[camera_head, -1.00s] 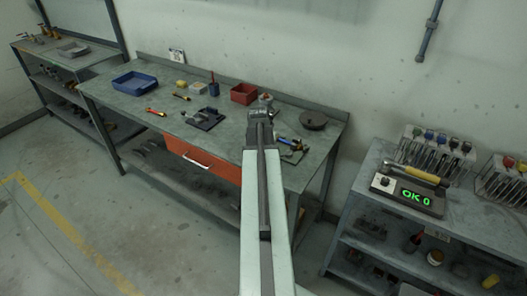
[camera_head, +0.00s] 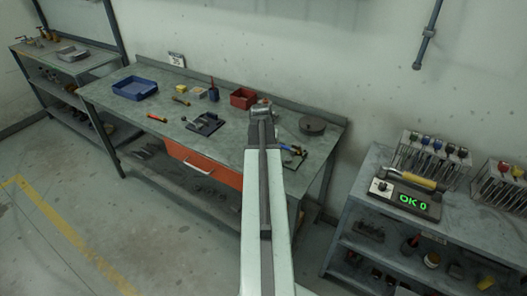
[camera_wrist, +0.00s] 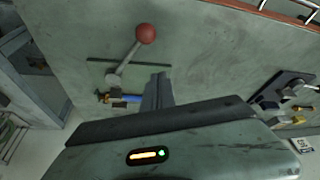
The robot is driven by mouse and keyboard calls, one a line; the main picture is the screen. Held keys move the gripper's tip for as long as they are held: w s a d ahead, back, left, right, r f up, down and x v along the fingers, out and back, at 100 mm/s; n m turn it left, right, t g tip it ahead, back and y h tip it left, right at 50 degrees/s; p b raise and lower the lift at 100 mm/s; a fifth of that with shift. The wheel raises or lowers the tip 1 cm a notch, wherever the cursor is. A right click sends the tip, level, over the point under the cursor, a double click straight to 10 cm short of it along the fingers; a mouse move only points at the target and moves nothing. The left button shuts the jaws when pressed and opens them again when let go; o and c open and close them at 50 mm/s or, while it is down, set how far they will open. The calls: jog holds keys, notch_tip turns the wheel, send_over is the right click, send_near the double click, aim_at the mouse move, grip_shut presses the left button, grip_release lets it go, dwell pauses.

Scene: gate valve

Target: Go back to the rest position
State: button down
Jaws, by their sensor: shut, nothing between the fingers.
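My arm reaches out over the workbench (camera_head: 225,125) in the head view. My gripper (camera_wrist: 157,92) shows in the wrist view with its dark fingers together and nothing between them. I see no contact between the fingers and these things. In the head view the arm's end hides part of the bench, and the fingers cannot be made out.
The bench holds a blue tray (camera_head: 134,88), a red bin (camera_head: 243,98), a dark round disc (camera_head: 312,125) and a black fixture (camera_head: 205,123). An orange drawer (camera_head: 203,166) is below. Floor at left is clear.

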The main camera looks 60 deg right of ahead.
jog(key=p+v, duration=0.5)
jog(key=v, duration=0.2)
jog(key=w+a+f+n+t+y+b, duration=0.1)
jog(key=w+a+f+n+b, duration=0.15)
jog(key=w+a, duration=0.95)
jog(key=w+a+f+n+b, duration=0.1)
jog(key=w+a+n, duration=0.2)
jog(key=w+a, duration=0.85)
jog(key=a+f+n+y+b, duration=0.15)
jog(key=a+n, duration=0.35)
jog(key=a, duration=1.9)
jog(key=s+a+f+n+g+y, duration=0.1)
jog(key=s+a+n+g, duration=0.1)
jog(key=s+a, duration=0.4)
jog(key=a+n, duration=0.1)
jog(key=a, duration=0.2)
jog(key=shift+s+g, duration=0.25)
jog(key=shift+g, duration=0.05)
jog(key=shift+d+f, duration=0.15)
